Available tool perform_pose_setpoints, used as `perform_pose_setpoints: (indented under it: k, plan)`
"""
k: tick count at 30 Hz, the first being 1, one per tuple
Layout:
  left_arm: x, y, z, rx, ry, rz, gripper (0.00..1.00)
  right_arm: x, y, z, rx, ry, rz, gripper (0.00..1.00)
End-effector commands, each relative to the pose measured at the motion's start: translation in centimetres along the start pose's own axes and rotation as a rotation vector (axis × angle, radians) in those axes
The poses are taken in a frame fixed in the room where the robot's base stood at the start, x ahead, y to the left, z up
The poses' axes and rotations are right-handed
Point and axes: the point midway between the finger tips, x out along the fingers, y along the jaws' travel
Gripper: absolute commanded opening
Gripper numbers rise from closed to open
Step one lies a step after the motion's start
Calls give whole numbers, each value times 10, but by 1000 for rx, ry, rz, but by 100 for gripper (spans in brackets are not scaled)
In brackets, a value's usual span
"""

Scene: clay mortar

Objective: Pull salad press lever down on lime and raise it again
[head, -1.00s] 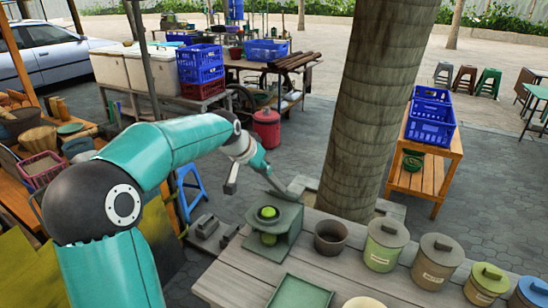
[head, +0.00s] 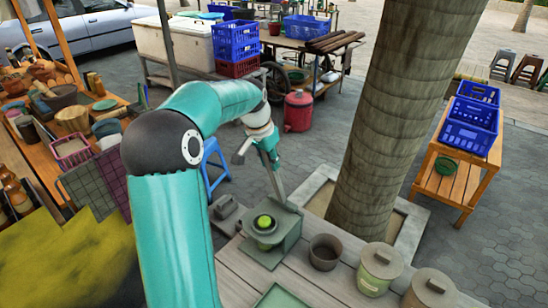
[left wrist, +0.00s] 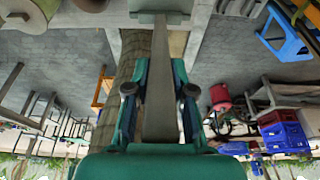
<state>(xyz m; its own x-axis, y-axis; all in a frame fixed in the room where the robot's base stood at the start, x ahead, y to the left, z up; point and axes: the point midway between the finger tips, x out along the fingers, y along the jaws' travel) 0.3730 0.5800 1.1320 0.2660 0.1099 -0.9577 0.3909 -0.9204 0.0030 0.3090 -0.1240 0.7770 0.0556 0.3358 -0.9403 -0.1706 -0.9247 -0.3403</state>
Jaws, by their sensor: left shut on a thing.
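The grey-green salad press (head: 285,240) stands on the grey plank table, with a bright green lime (head: 264,222) in its round cup. The press's grey lever (head: 275,183) rises from its back and leans a little left. My left gripper (head: 268,152) is shut on the upper part of the lever. In the left wrist view, the lever (left wrist: 160,85) runs between the two fingers of my left gripper (left wrist: 160,92), and the press's body is mostly out of sight at the top edge. My right gripper is not in view.
A dark pot (head: 325,251) stands right of the press, with lidded canisters (head: 379,268) beyond it. A green tray (head: 285,297) lies in front. A thick tree trunk (head: 390,130) rises behind the table. Dark grey blocks (head: 225,208) lie left of the press.

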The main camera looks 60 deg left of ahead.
Motion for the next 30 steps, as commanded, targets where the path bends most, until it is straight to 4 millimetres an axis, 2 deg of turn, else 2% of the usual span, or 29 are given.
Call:
perform_pose_setpoints:
  k: [6, 7, 11, 23, 26, 30]
  plan:
    - [1, 3, -5, 5, 11, 0, 0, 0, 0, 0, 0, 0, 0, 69]
    - [1, 3, -6, 5, 11, 0, 26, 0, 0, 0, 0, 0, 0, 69]
    - [0, 3, -6, 6, 11, 0, 48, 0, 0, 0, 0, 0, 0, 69]
    - [-5, 4, -6, 8, 10, -2, 48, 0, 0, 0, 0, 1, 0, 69]
    - [-15, 4, -6, 8, 11, -2, 48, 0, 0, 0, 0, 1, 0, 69]
    - [-39, 4, -6, 8, 14, -3, 48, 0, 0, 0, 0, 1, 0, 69]
